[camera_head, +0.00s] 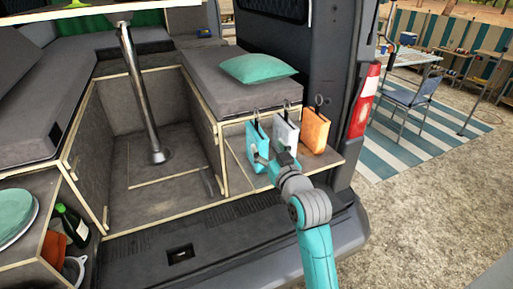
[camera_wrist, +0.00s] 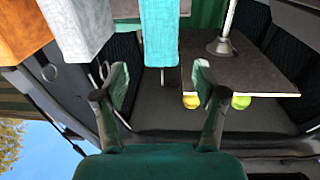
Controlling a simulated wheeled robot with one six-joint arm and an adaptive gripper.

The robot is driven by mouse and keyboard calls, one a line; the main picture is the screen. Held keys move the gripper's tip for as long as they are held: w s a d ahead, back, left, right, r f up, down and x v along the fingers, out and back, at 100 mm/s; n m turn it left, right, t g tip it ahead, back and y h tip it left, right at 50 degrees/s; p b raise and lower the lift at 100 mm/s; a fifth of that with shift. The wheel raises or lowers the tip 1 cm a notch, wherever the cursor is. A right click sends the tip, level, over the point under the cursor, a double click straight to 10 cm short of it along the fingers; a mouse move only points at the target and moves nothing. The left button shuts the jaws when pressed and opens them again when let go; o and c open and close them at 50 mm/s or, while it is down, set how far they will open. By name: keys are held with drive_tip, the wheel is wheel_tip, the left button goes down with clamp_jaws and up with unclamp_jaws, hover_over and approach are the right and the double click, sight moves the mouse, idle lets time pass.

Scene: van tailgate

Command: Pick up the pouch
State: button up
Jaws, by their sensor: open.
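Three upright pouches stand in a row on the wooden ledge at the back of the van, each with a dark loop at its top. The teal pouch (camera_head: 258,138) is on the left, the grey pouch (camera_head: 285,133) in the middle and the orange pouch (camera_head: 315,132) on the right. My gripper (camera_head: 271,160) is open in front of the teal and grey pouches. In the wrist view, the teal pouch (camera_wrist: 160,35) lines up with the gap between my open fingers (camera_wrist: 160,86), beyond their tips. The grey pouch (camera_wrist: 78,28) and orange pouch (camera_wrist: 22,30) are off to the left there.
The wooden ledge (camera_head: 237,171) carries the pouches beside a red tail light (camera_head: 363,100). A cushioned bench with a teal pillow (camera_head: 257,68) is behind. A metal table post (camera_head: 141,95) stands left. A bottle (camera_head: 72,225) and plate (camera_head: 14,213) are at lower left.

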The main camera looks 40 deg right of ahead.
sight(258, 132)
drive_tip(key=shift+x, duration=4.75)
drive_tip(key=shift+a, duration=0.1)
drive_tip(key=shift+r, duration=0.1)
clamp_jaws()
